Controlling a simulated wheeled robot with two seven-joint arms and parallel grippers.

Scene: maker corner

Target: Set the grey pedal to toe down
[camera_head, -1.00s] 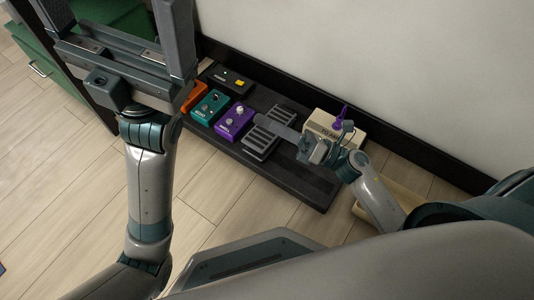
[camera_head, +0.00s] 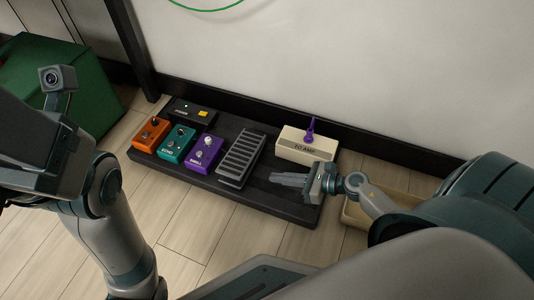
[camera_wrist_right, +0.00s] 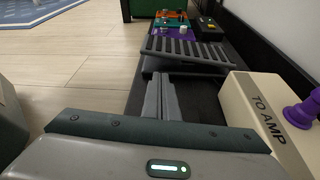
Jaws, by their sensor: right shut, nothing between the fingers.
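The grey pedal (camera_head: 240,158) with its ribbed treadle stands on the black pedalboard (camera_head: 290,203), right of the purple pedal. In the right wrist view the ribbed treadle (camera_wrist_right: 187,49) is ahead of my fingers, with a dark gap under its near edge. I cannot tell its exact tilt. My right gripper (camera_head: 278,179) is shut and empty, low over the board, right of the grey pedal and apart from it. In the wrist view its fingers (camera_wrist_right: 161,82) point at the pedal. My left gripper is at the left edge, mostly cut off, fingers unclear.
Orange (camera_head: 151,134), teal (camera_head: 176,144) and purple (camera_head: 204,153) pedals and a black box (camera_head: 190,111) stand left. A cream TO AMP box (camera_head: 306,147) with a purple plug (camera_head: 311,130) stands close to my right gripper. A wall is behind; floor in front is clear.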

